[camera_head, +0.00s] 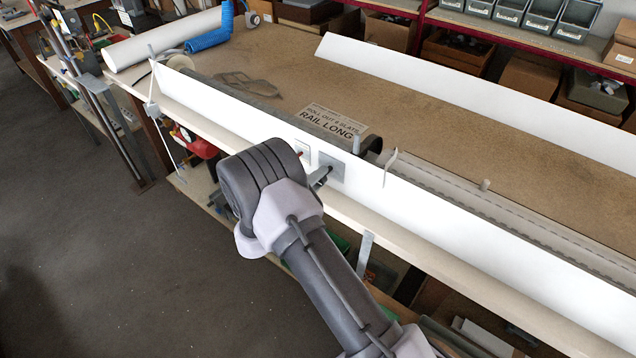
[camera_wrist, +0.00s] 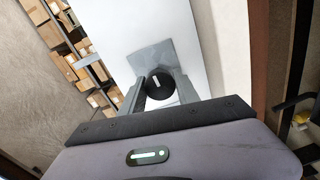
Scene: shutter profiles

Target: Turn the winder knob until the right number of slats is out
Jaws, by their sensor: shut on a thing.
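The winder knob (camera_wrist: 160,82) is black and round with a white mark, and sits on a grey plate (camera_wrist: 152,55) in the wrist view. My gripper (camera_wrist: 160,92) has a finger on each side of the knob and is shut on it. In the head view, my gripper (camera_head: 320,176) reaches the grey plate (camera_head: 331,165) on the long white front panel (camera_head: 450,207); the knob is mostly hidden there. A dark curved roller cover (camera_head: 371,146) stands behind the panel. A grey ridged strip (camera_head: 540,226), perhaps the slats, runs right from it.
A sign (camera_head: 332,121) on the bench reads "ROLL OUT", an unclear number, "SLATS" and "RAIL LONG". A small white plate (camera_head: 302,149) with a red mark sits left of the grey plate. Another white profile (camera_head: 480,95) lies behind. Thin upright pieces (camera_head: 388,166) stand along the panel.

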